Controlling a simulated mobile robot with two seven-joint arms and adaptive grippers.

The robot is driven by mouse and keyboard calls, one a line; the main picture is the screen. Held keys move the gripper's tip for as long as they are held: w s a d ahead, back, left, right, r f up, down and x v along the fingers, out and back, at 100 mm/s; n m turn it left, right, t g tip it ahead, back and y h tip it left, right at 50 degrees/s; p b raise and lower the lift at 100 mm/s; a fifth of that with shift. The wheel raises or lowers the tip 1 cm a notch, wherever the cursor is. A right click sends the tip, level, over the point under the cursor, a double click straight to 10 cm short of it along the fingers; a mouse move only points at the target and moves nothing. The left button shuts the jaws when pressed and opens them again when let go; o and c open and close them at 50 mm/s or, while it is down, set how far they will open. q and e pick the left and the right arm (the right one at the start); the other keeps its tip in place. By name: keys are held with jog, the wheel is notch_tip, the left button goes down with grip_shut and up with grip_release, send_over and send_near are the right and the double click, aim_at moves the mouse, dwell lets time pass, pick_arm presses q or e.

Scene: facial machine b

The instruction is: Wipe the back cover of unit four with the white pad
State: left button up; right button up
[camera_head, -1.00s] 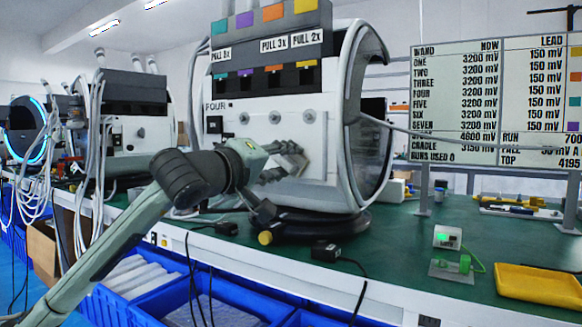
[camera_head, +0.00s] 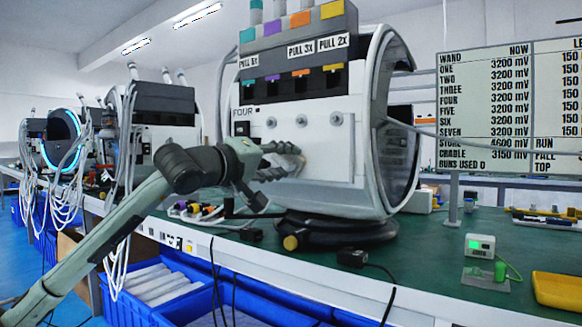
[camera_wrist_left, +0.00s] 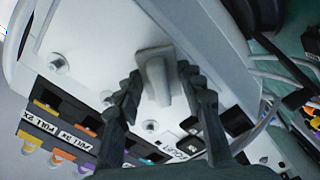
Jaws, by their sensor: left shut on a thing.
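Unit four (camera_head: 300,160) is a white machine labelled FOUR, standing on a black round base. Its white back cover (camera_head: 325,150) with several round knobs faces me, and also fills much of the left wrist view (camera_wrist_left: 100,50). My left gripper (camera_head: 285,160) is in front of the lower left of this cover. My right gripper is not in view.
A black panel (camera_head: 296,75) with coloured tabs tops the unit. Cables and black connectors (camera_head: 352,258) lie on the green bench (camera_head: 420,250). A small green-lit device (camera_head: 480,246) and yellow tray (camera_head: 558,290) stand right. Blue crates (camera_head: 190,310) sit below the bench edge.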

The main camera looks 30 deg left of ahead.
aim_at(300, 160)
pick_arm(q)
jog(key=shift+w+a, duration=0.1)
jog(key=shift+a, duration=0.4)
jog(key=shift+s+d+r+p, duration=0.1)
jog(key=shift+s+d+p, duration=0.1)
jog(key=shift+d, duration=0.8)
jog(key=shift+s+d+p, duration=0.1)
jog(key=shift+d+p, duration=0.1)
jog(key=shift+d, duration=0.8)
jog(key=shift+d+p, duration=0.5)
jog(key=shift+d, duration=1.1)
jog(key=shift+s+d, duration=0.15)
jog(key=shift+d, duration=0.95)
jog(key=shift+s+d, duration=0.1)
jog(key=shift+d, duration=0.95)
jog(key=shift+w+a, duration=0.1)
jog(key=shift+a+b, duration=0.35)
jog(key=shift+a, duration=0.25)
jog(key=shift+w+a+b, duration=0.1)
jog(key=shift+a+b, duration=0.4)
jog(key=shift+a, duration=0.85)
jog(key=shift+a+b, duration=0.45)
jog(key=shift+a, duration=0.45)
jog(key=shift+w+a+b, duration=0.2)
jog(key=shift+a+b, duration=0.35)
jog(key=shift+a, duration=1.2)
jog(key=shift+w+a, duration=0.15)
jog(key=shift+a, duration=0.9)
